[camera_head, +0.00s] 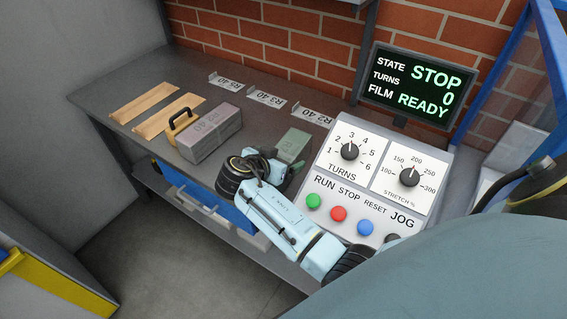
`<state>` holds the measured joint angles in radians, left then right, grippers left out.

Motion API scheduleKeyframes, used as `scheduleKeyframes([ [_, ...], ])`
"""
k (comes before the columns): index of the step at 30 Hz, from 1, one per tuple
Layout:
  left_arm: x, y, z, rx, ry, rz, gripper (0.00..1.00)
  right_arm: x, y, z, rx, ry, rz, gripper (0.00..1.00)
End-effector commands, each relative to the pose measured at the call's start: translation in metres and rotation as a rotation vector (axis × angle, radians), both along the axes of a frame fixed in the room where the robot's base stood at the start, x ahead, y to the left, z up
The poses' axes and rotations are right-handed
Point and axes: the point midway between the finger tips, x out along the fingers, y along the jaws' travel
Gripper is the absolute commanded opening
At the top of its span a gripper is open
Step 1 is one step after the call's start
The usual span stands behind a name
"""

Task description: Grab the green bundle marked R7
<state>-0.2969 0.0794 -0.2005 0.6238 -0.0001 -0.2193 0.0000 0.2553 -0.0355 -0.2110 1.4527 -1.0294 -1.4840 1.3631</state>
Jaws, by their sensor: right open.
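A small grey-green bundle (293,145) sits on the dark bench, just left of the control panel. Its marking is too small to read. My right gripper (284,169) is at its near side, with the jaws open. The wrist and fingers hide the bundle's lower front, so I cannot tell whether they touch it. A larger grey bundle (211,133) with upside-down lettering lies further left on the bench. My left gripper is not in view.
The control panel (376,177) and its screen (417,85) stand close on the right. Label plates (266,99) line the back. Blue drawers (207,200) are below. Bench between the bundles is clear.

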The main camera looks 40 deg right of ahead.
Motion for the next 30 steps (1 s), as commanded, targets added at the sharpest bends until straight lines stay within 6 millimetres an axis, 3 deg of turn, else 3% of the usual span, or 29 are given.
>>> scheduleKeyframes([
  [4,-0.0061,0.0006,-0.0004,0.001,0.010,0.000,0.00,0.0000,0.0003,0.0003,0.000,0.000,0.000,0.87],
  [23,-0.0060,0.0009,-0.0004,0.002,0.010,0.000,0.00,-0.0004,0.0005,0.0001,0.001,0.001,-0.001,0.05],
  [30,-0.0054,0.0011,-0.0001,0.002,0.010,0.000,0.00,0.0009,0.0001,0.0038,-0.003,-0.006,0.000,0.04],
])
